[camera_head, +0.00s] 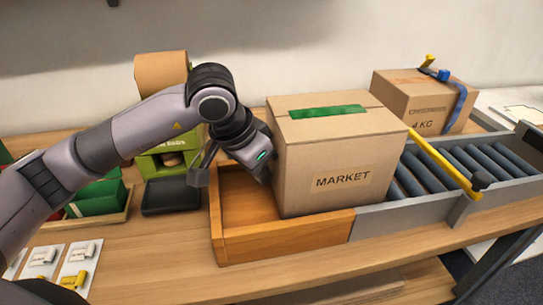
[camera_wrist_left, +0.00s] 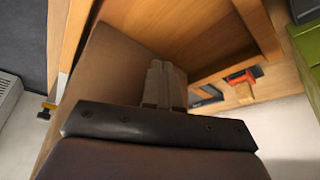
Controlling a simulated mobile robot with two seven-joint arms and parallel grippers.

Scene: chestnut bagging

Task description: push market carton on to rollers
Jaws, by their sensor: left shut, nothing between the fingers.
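The market carton (camera_head: 335,160) is a brown box with a green strip on top and a MARKET label. It stands upright at the right part of a wooden tray (camera_head: 290,241), beside the rollers (camera_head: 470,161). My left gripper (camera_head: 262,172) is at the carton's left side, shut and empty. Its fingertips are partly hidden, and I cannot tell if they touch the carton. In the left wrist view the shut fingers (camera_wrist_left: 165,85) point along the carton's brown side (camera_wrist_left: 115,60). My right gripper is not in view.
A yellow bar (camera_head: 444,164) lies across the roller frame, right of the carton. Another carton (camera_head: 420,100) with a blue strap stands behind the rollers. A green dispenser (camera_head: 165,158) and dark tray (camera_head: 171,196) stand left. Small cards (camera_head: 78,262) lie at front left.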

